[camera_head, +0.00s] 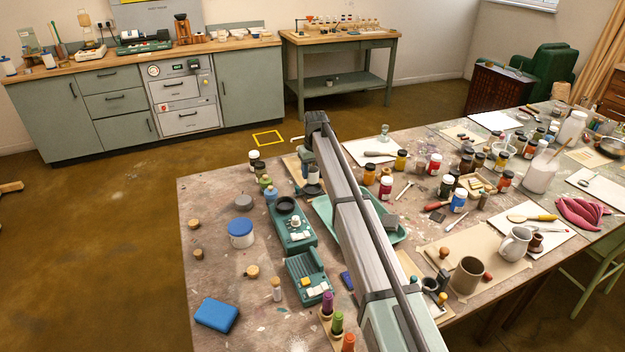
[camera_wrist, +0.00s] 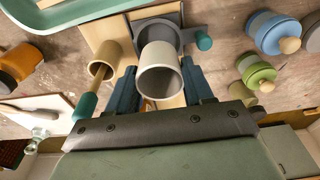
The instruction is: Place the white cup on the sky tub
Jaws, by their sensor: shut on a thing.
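My gripper (camera_wrist: 163,88) is shut on a white cup (camera_wrist: 160,83), with one dark blue finger on each side of it. The cup's open mouth shows in the wrist view. In the head view my gripper (camera_head: 312,175) is at the back left part of the table, largely hidden by my arm. A pale round tub with a flat blue lid (camera_head: 240,228) stands on the table in front and to the left of my gripper, apart from it. This looks like the sky tub. It cannot be made out in the wrist view.
Blue (camera_wrist: 276,32) and green (camera_wrist: 258,74) jars with knobs stand close to the gripper. A tan cup (camera_wrist: 103,68) and a grey holder (camera_wrist: 160,22) are beside the held cup. Green devices (camera_head: 308,272) stand right of the tub; a blue block (camera_head: 216,314) lies in front.

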